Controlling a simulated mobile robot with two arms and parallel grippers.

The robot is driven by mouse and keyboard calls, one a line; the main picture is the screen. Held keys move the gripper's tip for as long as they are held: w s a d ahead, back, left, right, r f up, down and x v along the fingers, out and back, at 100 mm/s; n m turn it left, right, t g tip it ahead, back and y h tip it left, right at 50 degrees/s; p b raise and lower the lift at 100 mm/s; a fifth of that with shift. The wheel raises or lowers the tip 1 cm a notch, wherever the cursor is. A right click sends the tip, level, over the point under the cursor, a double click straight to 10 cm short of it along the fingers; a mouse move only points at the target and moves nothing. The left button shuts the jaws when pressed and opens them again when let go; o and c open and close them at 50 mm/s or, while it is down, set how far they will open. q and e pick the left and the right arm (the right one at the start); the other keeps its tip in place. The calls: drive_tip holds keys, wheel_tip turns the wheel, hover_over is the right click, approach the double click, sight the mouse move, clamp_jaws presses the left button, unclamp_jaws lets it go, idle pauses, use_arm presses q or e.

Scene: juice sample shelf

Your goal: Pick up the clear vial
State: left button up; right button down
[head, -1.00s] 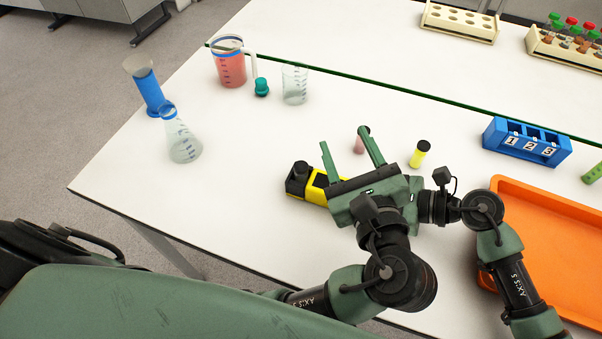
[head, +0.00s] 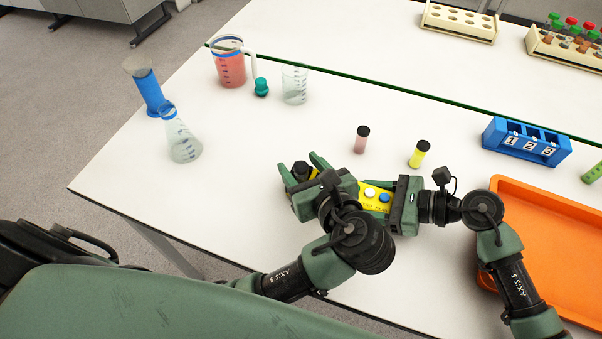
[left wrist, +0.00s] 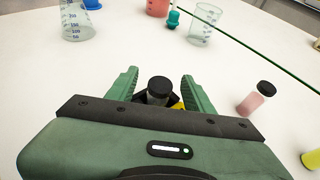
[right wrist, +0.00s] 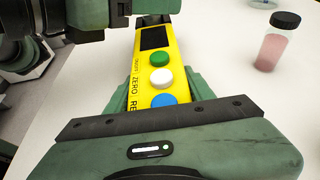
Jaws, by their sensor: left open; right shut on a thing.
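The clear vial (left wrist: 157,98) has a black cap and stands at the black end of a yellow instrument (head: 374,194). In the head view its black cap (head: 300,168) shows between the fingers of my left gripper (head: 302,163). My left gripper is open, with one finger on each side of the vial, and a gap shows at both sides in the left wrist view. My right gripper (right wrist: 165,85) is shut on the yellow instrument, whose green, white and blue buttons show. The lower part of the vial is hidden.
A pink vial (head: 362,140) and a yellow vial (head: 419,154) stand behind the instrument. A flask (head: 182,142), cylinder (head: 150,92), jug (head: 230,70) and beaker (head: 295,85) stand at left. A blue numbered rack (head: 526,142) and orange tray (head: 550,215) are right.

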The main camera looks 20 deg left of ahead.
sight(298, 164)
use_arm(q)
drive_tip(key=x, duration=0.3)
drive_tip(key=shift+a+f, duration=0.1)
drive_tip(key=shift+f, duration=0.05)
use_arm(e)
drive_tip(key=shift+a, duration=0.1)
use_arm(q)
clamp_jaws()
wheel_tip(298, 164, up, 10)
use_arm(e)
drive_tip(key=shift+c, duration=2.4)
unclamp_jaws()
